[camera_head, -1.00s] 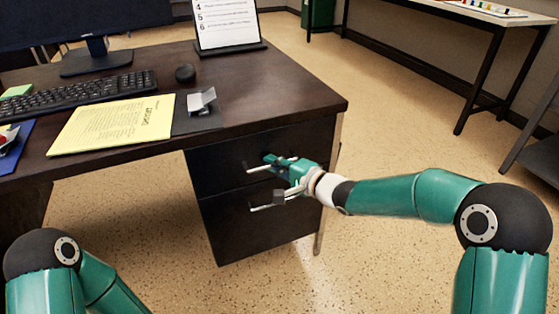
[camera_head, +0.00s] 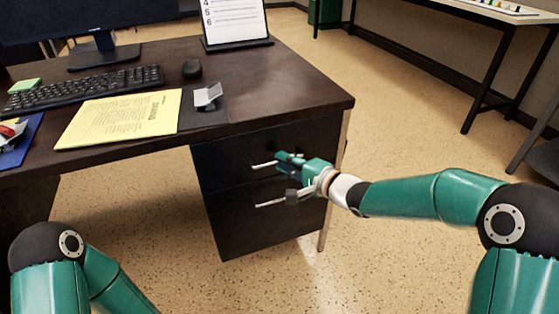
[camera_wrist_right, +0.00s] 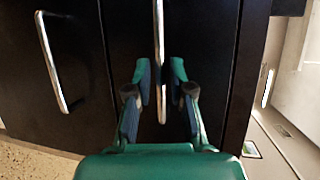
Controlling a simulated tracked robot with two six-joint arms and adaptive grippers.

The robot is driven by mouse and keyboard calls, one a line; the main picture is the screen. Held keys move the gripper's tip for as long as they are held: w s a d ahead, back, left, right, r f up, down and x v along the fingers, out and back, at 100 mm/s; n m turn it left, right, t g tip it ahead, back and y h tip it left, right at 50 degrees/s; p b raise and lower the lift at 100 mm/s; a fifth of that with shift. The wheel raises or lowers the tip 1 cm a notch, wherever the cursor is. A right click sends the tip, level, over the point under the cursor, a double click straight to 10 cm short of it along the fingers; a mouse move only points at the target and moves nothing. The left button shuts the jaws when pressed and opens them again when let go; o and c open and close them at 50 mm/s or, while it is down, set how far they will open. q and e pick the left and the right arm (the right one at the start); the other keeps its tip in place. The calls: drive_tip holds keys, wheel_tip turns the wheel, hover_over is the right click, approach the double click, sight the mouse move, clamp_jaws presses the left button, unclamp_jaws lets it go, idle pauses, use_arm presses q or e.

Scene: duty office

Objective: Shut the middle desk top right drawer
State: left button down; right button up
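The top right drawer (camera_head: 225,156) of the dark brown desk has a black front that looks about flush with the lower drawer; a small gap cannot be ruled out. Its silver bar handle (camera_head: 263,165) is partly hidden by my right gripper (camera_head: 287,175). In the right wrist view the top drawer's handle (camera_wrist_right: 159,40) runs between the two fingers of my right gripper (camera_wrist_right: 162,82), with gaps beside it. This gripper is open at the drawer front and holds nothing. My left gripper is out of view; only part of the left arm shows.
The lower drawer (camera_head: 235,225) has its own bar handle (camera_head: 270,203) just below my right gripper. The desk top (camera_head: 285,85) holds a keyboard (camera_head: 85,90), mouse (camera_head: 192,68) and yellow paper (camera_head: 120,118). Speckled floor (camera_head: 410,120) is clear right of the desk.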

drive_tip(key=v, duration=0.9)
drive_tip(key=shift+s+d, duration=0.25)
drive_tip(key=shift+s, duration=0.05)
drive_tip(key=s+a+f+m+g+h, duration=0.1)
drive_tip(key=s+f+g+h, duration=0.3)
drive_tip(key=f, duration=1)
drive_tip(key=s+a+f+m+g, duration=0.1)
drive_tip(key=s+f, duration=0.5)
drive_tip(key=f, duration=0.8)
drive_tip(key=s+d+f+n+g+h, duration=0.1)
drive_tip(key=s+f+n+g, duration=0.3)
drive_tip(key=s, duration=0.5)
drive_tip(key=s+d+f+n+g+h, duration=0.1)
drive_tip(key=s+f+n+g, duration=0.2)
drive_tip(key=s+f+n, duration=0.4)
wheel_tip(320, 180, up, 39)
drive_tip(key=p, duration=3.7)
drive_tip(key=shift+s, duration=0.45)
